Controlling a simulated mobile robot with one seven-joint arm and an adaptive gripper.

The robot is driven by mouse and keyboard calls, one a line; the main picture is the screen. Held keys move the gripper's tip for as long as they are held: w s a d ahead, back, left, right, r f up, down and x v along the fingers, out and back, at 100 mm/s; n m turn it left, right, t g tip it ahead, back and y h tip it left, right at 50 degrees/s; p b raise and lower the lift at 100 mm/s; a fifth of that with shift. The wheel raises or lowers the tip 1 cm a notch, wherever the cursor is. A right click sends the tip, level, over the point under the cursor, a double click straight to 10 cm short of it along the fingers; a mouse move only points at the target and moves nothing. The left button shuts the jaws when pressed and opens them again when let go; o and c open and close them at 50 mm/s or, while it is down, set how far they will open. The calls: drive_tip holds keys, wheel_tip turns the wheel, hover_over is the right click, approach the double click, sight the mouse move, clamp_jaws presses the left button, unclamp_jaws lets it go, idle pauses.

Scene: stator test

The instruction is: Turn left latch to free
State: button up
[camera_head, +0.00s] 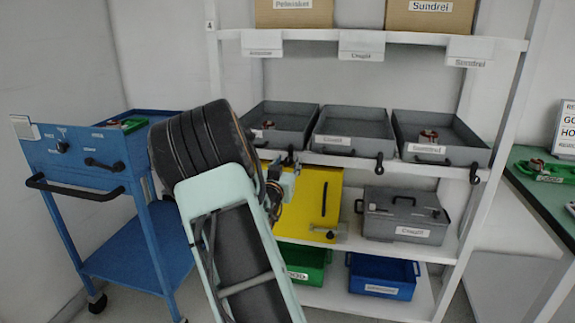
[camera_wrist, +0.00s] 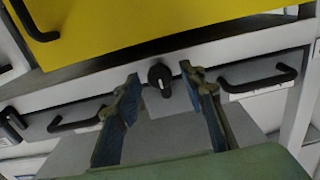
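My gripper (camera_wrist: 162,83) is open, with one finger on each side of the knob and gaps showing. I cannot tell how far the fingertips are from it in depth. In the head view the left latch (camera_head: 288,158) is small, below the left grey tray (camera_head: 285,140), with my gripper (camera_head: 285,180) close to it. The middle latch (camera_head: 379,162) and right latch (camera_head: 474,172) hang at the shelf front.
Black handles stick out beside the knob in the wrist view, one on the right (camera_wrist: 260,80) and one on the left (camera_wrist: 75,120). The yellow panel (camera_head: 318,190) is just below the latch shelf. A blue cart (camera_head: 80,150) stands left of my arm.

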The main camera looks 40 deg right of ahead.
clamp_jaws()
idle(0.3)
drive_tip(key=shift+n, duration=0.3)
drive_tip(key=n+p, duration=0.1)
drive_tip(key=n, duration=0.3)
drive_tip(key=shift+w+a+p, duration=0.1)
drive_tip(key=shift+p, duration=0.3)
drive_tip(key=n+p, duration=0.2)
drive_tip(key=n, duration=0.2)
drive_tip(key=shift+n, duration=0.4)
drive_tip(key=n+p, duration=0.1)
drive_tip(key=n, duration=0.3)
drive_tip(key=shift+f, duration=0.1)
drive_tip(key=shift+f+n+p, duration=0.1)
drive_tip(key=shift+n+p, duration=0.55)
drive_tip(key=shift+n, duration=1.65)
